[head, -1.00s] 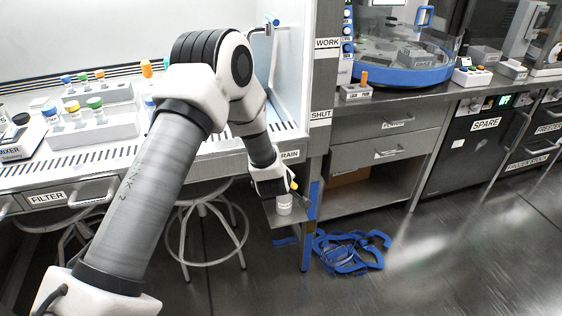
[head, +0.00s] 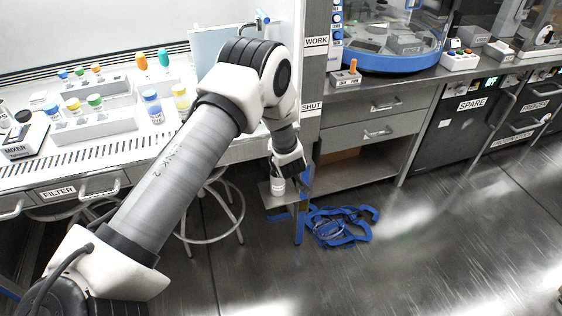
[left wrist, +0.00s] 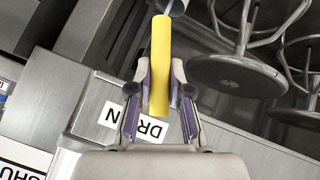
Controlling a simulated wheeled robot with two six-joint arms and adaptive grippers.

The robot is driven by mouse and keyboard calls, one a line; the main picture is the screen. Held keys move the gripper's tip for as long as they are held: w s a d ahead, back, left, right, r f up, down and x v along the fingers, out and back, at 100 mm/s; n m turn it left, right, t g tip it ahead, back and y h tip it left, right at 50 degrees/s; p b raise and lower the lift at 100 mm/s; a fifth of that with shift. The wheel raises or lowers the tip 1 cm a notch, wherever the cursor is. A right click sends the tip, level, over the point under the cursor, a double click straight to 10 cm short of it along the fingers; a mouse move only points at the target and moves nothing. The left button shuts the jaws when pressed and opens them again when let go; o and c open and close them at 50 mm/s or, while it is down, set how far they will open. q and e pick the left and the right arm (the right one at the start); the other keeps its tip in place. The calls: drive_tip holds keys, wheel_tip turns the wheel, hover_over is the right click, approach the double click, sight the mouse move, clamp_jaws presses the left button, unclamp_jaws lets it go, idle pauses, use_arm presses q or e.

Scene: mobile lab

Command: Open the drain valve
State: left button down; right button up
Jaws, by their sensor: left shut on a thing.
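The yellow drain valve handle (left wrist: 160,65) is a long flat bar in the left wrist view. My left gripper (left wrist: 161,90) is shut on it, one finger on each side. The handle's upper end meets a grey metal fitting (left wrist: 172,6). A white label (left wrist: 140,125) reading part of "DRAIN" is upside down behind the fingers. In the head view my left gripper (head: 290,172) is below the bench's right end, and the handle is hidden there. My right gripper is in neither view.
Blue tangled tubing (head: 340,226) lies on the floor to the right. A stool (head: 212,215) stands under the bench. Open floor lies in front.

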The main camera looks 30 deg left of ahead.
use_arm(q)
drive_tip(key=c, duration=1.1)
unclamp_jaws()
drive_tip(key=v, duration=1.2)
